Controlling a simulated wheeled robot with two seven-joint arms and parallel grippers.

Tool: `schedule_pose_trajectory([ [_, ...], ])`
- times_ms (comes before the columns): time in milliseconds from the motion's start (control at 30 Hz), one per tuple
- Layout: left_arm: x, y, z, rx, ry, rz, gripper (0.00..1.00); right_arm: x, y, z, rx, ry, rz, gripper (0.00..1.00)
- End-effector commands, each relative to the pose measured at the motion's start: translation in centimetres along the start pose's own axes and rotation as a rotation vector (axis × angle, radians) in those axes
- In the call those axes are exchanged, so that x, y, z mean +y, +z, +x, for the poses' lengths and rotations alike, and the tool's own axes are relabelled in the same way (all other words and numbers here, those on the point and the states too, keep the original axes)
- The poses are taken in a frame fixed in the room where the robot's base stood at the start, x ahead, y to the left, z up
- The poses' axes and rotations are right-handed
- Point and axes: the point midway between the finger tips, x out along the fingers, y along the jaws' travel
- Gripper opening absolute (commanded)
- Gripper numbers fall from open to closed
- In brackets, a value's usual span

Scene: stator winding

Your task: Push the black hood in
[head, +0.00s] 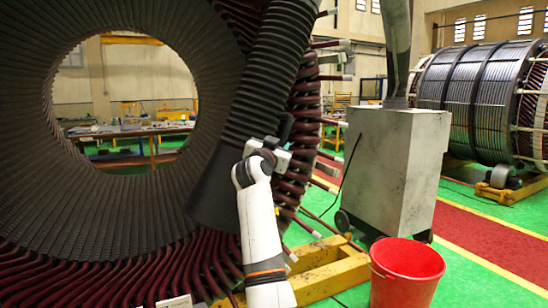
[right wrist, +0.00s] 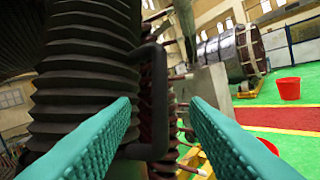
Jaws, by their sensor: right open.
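The black hood (head: 215,190) is a dark, smooth, flared piece at the lower end of a ribbed black hose (head: 270,75). It stands tilted in front of the stator's face. A dark bar handle (head: 286,127) shows beside the hose, and it also shows in the right wrist view (right wrist: 154,85). My right gripper (head: 281,142) is at the handle. In the right wrist view its two teal fingers (right wrist: 160,108) are apart, with the handle between or just beyond their tips. I cannot tell whether they touch it. My left gripper is out of view.
The big stator ring (head: 120,215) with dark red winding ends fills the left. A grey box unit (head: 395,165) on wheels, a red bucket (head: 405,270) and a yellow frame (head: 330,272) stand to the right. Green floor is free beyond the bucket.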

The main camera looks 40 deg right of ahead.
Motion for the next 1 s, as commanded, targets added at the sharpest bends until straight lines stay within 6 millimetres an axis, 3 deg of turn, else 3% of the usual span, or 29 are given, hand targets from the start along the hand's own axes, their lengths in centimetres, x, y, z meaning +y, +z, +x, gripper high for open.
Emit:
schedule_pose_trajectory([
  [100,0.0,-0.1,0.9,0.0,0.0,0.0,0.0,0.0,-0.1,-1.8,-0.002,0.001,0.001,0.41],
  [267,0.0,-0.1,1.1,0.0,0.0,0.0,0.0,-0.1,0.0,-2.7,-0.001,-0.001,-0.001,0.41],
  [1000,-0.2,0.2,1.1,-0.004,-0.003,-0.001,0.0,0.0,0.1,-2.8,-0.001,-0.001,0.0,0.41],
])
